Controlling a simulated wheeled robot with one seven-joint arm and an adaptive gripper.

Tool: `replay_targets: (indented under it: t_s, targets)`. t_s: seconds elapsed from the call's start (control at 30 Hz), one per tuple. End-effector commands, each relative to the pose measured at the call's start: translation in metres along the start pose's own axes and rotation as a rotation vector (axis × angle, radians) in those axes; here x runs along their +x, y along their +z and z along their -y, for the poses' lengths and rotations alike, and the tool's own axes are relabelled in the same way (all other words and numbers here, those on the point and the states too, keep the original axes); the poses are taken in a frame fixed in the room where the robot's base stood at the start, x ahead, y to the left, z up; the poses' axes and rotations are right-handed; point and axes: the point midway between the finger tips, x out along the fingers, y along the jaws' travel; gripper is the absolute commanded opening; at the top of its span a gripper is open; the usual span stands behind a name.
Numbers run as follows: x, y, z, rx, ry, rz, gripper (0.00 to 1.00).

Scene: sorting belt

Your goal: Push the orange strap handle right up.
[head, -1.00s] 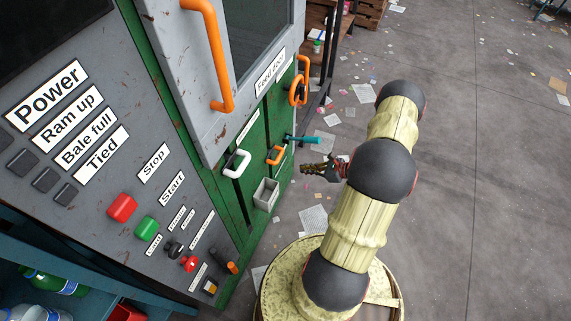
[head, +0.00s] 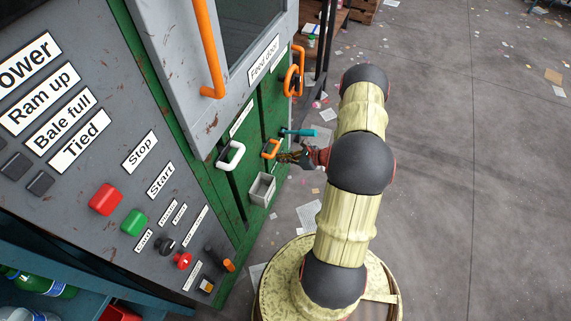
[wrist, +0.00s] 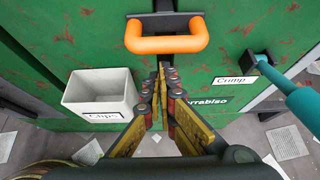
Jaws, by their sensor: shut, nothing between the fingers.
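The orange strap handle (head: 270,149) is a small U-shaped handle on the green front of the machine. In the wrist view the orange handle (wrist: 167,44) sits at the top centre, across a dark vertical slot. My gripper (head: 285,157) is close to it in the head view. In the wrist view my gripper (wrist: 161,72) is shut and empty, its fingertips just below the handle's bar in the picture. I cannot tell whether they touch it.
A grey clips box (wrist: 101,93) is mounted left of my gripper. A teal crimp lever (wrist: 292,93) sticks out at right. A white handle (head: 231,155) stands left of the orange one, and a large orange feed door handle (head: 208,50) is above. Paper scraps litter the floor.

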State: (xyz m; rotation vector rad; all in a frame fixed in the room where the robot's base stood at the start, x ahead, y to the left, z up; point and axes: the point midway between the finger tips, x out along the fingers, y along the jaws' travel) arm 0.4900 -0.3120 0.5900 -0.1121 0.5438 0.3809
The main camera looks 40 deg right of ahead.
Motion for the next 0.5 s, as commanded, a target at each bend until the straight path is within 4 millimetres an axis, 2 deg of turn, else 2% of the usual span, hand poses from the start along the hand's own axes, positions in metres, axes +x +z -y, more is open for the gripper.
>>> replay_targets:
  t_s: [0.5]
  targets:
    - [-0.0028,0.0072,-0.0003,0.000,0.000,0.000,0.00]
